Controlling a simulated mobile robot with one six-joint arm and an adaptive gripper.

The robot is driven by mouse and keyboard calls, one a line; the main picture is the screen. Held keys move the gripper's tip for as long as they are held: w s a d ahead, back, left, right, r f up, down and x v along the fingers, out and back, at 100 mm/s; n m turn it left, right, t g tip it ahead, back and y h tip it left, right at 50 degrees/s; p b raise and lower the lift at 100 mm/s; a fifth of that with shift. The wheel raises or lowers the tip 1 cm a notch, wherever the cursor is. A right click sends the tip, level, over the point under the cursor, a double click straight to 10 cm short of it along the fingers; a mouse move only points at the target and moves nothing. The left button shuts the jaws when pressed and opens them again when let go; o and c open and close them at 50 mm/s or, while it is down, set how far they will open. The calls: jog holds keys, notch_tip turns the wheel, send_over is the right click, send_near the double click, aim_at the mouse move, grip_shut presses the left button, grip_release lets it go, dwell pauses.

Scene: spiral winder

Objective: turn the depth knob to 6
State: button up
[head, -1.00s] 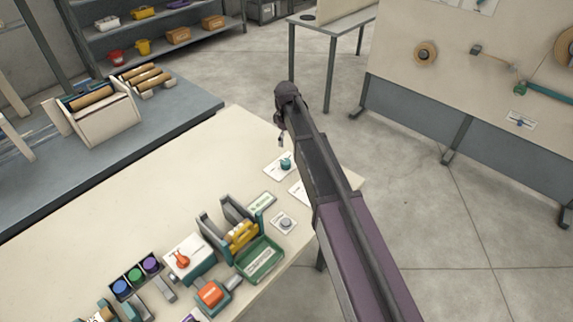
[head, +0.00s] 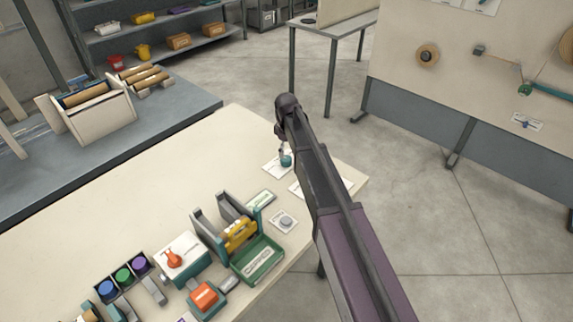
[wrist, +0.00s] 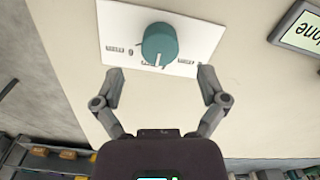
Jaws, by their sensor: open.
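The teal depth knob (wrist: 160,46) sits on a white label plate (wrist: 205,31) on the cream table. In the wrist view a white pointer line on the knob faces toward my gripper. Small print lies around the knob, too small to read with certainty. In the head view the knob (head: 286,160) is at the table's far right part, just below the arm's end. My gripper (wrist: 160,78) is open, its two fingers apart on either side of the knob's near side, not touching it. In the head view my gripper (head: 283,146) is mostly hidden behind the wrist.
A small display (wrist: 302,28) lies right of the knob in the wrist view. On the table stand a green tray (head: 262,262), a grey round button (head: 286,222), an orange-handled box (head: 181,260) and an orange block (head: 204,295). The table's left middle is bare.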

aim_at(287, 158)
jog(key=shift+f+b, duration=2.35)
jog(key=shift+f, duration=0.35)
jog(key=c, duration=1.1)
